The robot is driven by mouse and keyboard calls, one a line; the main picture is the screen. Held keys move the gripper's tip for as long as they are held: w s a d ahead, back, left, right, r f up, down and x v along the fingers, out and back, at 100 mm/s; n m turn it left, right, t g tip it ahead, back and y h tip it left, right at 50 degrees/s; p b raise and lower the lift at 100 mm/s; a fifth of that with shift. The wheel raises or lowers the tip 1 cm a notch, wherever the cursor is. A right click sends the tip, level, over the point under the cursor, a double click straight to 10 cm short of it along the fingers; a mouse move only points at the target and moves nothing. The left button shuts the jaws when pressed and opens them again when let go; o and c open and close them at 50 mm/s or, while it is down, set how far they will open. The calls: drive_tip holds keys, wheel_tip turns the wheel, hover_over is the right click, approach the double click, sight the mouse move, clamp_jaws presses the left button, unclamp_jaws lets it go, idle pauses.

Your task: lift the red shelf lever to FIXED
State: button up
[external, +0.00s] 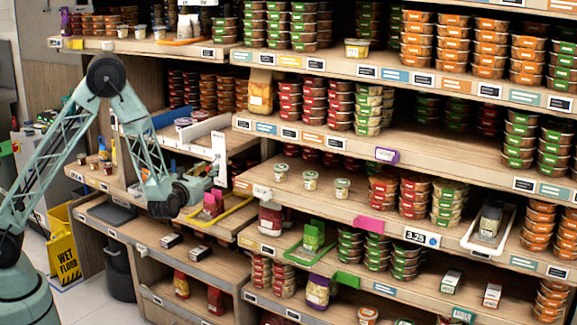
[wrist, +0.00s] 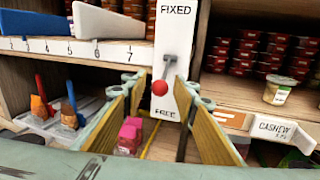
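In the wrist view a white upright panel reads FIXED at the top and FREE at the bottom. The lever (wrist: 165,74) has a grey rod and a red ball knob (wrist: 160,87), which sits low, just above the word FREE. The white panel (external: 219,158) also shows in the external view, at the left shelf bay. My gripper (wrist: 153,108) is open and empty, its two fingers spread on either side of the knob's line of sight. The knob appears beyond the fingertips, and I cannot tell the exact gap. In the external view my gripper (external: 205,190) is in front of the panel, small and partly unclear.
A numbered shelf edge (wrist: 75,48) with blue and white bars (wrist: 112,22) is left of the panel. A pink object (wrist: 130,135) lies below, between the fingers. A jar (wrist: 278,90) and a CASHEW label (wrist: 275,128) are at the right.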

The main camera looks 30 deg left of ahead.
drive_tip(key=shift+c, duration=0.6)
clamp_jaws()
